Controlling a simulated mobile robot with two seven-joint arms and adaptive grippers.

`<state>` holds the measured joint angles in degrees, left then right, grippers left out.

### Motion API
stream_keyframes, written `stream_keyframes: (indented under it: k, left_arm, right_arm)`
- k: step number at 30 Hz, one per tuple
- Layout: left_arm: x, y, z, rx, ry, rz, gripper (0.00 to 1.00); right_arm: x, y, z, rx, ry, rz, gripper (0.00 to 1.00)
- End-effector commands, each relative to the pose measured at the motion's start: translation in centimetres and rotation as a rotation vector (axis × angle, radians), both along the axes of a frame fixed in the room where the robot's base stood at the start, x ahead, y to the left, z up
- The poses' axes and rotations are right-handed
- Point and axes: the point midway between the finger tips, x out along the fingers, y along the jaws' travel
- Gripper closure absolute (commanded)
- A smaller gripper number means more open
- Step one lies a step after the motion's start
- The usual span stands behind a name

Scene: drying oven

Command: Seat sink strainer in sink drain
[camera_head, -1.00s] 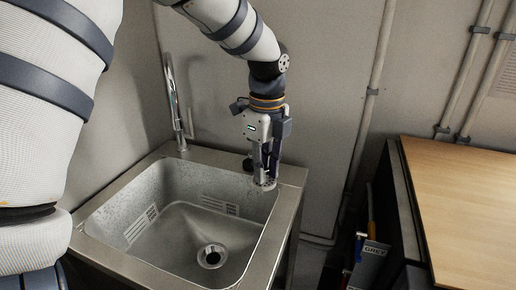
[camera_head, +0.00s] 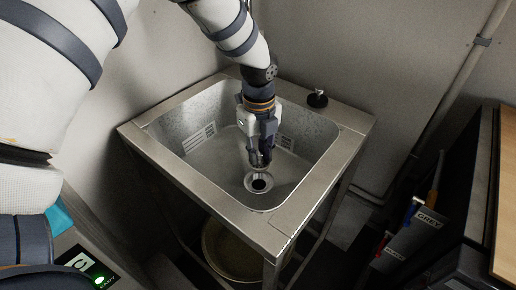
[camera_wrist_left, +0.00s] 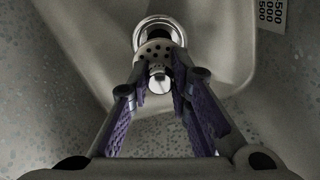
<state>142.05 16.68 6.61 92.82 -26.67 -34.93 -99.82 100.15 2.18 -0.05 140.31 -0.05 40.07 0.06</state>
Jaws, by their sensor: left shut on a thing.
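My left gripper (camera_head: 260,160) is down inside the steel sink basin (camera_head: 225,135), just behind the drain as the head view shows it. In the left wrist view its fingers (camera_wrist_left: 160,84) are closed on the knob of the sink strainer (camera_wrist_left: 153,52), a small perforated metal disc. The strainer overlaps the near part of the sink drain (camera_wrist_left: 160,27), whose bright ring and dark hole show beyond it. The drain also shows in the head view (camera_head: 259,183), with its dark opening uncovered. The strainer is mostly hidden there by the fingers. I cannot tell its exact height. My right gripper is out of view.
A black knob-like fitting (camera_head: 317,98) stands on the sink's back right rim. The basin walls surround the gripper closely. A round bin (camera_head: 230,255) is under the sink. A dark cabinet with a grey-labelled holder (camera_head: 420,228) and a wooden top (camera_head: 508,200) stands right.

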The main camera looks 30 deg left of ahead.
Motion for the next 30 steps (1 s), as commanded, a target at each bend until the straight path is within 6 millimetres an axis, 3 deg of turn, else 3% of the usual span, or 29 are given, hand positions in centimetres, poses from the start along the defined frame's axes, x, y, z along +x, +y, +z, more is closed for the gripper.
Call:
stream_keyframes:
  k: [5, 19, 30]
  left_arm:
    - [0.0, 0.0, 0.0, 0.000, -0.001, 0.005, 1.00]
    - [-0.1, 0.0, -5.5, 0.000, 0.006, 0.005, 1.00]
    - [0.0, 0.0, -5.8, 0.000, 0.000, 0.006, 1.00]
  right_arm:
    - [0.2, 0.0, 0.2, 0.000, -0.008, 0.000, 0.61]
    - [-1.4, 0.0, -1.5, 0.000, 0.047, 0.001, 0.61]
    - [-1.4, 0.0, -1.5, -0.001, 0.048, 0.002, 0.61]
